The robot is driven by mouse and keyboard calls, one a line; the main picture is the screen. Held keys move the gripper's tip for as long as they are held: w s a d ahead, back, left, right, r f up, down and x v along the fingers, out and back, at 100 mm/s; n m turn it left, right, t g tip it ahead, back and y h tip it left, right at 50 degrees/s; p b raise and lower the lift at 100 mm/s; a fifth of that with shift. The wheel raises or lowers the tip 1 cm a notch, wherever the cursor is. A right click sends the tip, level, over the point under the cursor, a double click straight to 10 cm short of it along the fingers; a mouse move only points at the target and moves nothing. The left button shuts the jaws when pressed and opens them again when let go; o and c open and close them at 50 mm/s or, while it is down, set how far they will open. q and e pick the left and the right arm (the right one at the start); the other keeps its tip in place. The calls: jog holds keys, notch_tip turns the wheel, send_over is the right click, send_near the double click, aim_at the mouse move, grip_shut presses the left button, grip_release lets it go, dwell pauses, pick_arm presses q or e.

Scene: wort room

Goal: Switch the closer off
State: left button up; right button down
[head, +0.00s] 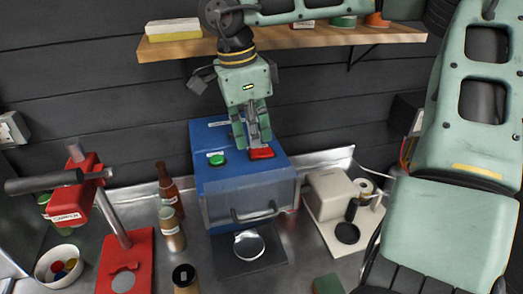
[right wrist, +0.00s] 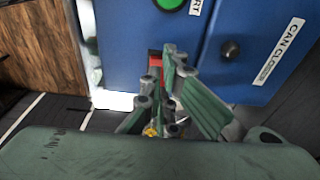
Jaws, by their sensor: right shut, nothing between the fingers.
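The closer is a blue box (head: 215,180) with a clear front cover and a handle, standing on the metal counter. On its top are a green button (head: 216,159) and a red button (head: 262,154). My right gripper (head: 254,143) is shut and empty, pointing down at the red button. In the right wrist view its fingertips (right wrist: 170,52) overlap the red button (right wrist: 155,64) and hide part of it; I cannot tell whether they touch it. The label "CAN CLOSER" (right wrist: 279,52) and a black knob (right wrist: 230,48) show on the blue face. My left gripper is not in view.
A red capper (head: 122,262) with a lever, a brown bottle (head: 170,188) and a bowl of caps (head: 59,266) stand to the left. A whitish device (head: 328,195) stands right of the closer. A wooden shelf (head: 180,49) runs along the wall behind my arm.

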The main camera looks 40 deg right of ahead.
aim_at(254, 152)
jog(key=shift+f+b, duration=0.65)
jog(key=shift+f, duration=0.25)
jog(key=shift+r, duration=0.1)
jog(key=shift+r+p, duration=2.7)
jog(key=shift+r, duration=0.85)
